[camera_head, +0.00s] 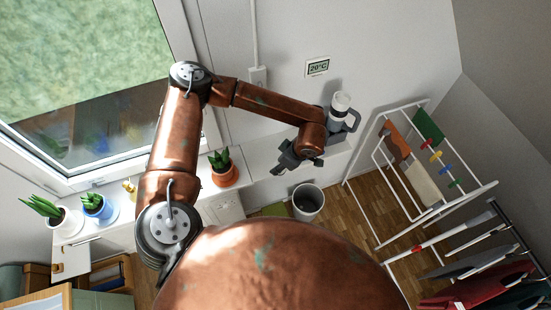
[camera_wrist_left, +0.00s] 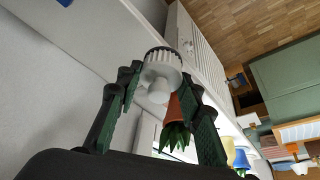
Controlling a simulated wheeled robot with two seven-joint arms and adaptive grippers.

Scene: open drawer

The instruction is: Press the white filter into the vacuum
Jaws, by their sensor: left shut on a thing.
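The white filter (camera_wrist_left: 162,66) is in the left wrist view, a round pale piece with a ribbed side, a dark rim and a narrower stub toward the camera. My left gripper (camera_wrist_left: 160,84) is shut on it, one finger on each side. In the head view my left gripper (camera_head: 287,160) is above the white ledge, and the filter cannot be made out there. The vacuum (camera_head: 340,108), white and grey with a looped handle, stands upright against the wall, right of and apart from the gripper. My right gripper is in neither view.
A plant in an orange pot (camera_head: 224,176) stands on the ledge left of the gripper. A bin (camera_head: 307,201) is on the floor below. A white drying rack (camera_head: 376,172) stands at the right. Plants in a blue pot (camera_head: 99,208) and white pot (camera_head: 68,222) are far left.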

